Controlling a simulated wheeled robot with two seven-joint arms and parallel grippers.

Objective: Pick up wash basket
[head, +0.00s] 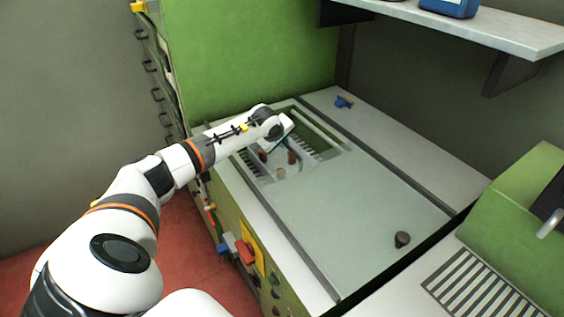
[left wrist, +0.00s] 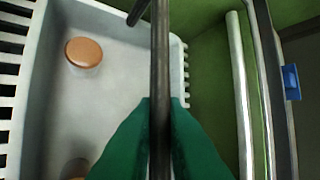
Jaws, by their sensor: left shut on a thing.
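The wash basket (head: 304,142) is a pale grey, open-topped tray with slotted walls, in the recess at the back left of the bench. Its wall slots and pale floor (left wrist: 115,105) show in the left wrist view. A thin dark bar (left wrist: 160,60), which looks like the basket's handle, runs above it. My left gripper (head: 284,143) reaches over the basket from the left. Its green fingers are shut on the bar in the left wrist view (left wrist: 160,105). A brown stopper (left wrist: 84,52) stands in the basket, with another partly cut off below. My right gripper is not in view.
A blue valve-like part (head: 344,102) is behind the recess. A green cabinet (head: 240,60) rises behind, and a shelf (head: 480,30) overhangs the right. The middle of the bench is clear.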

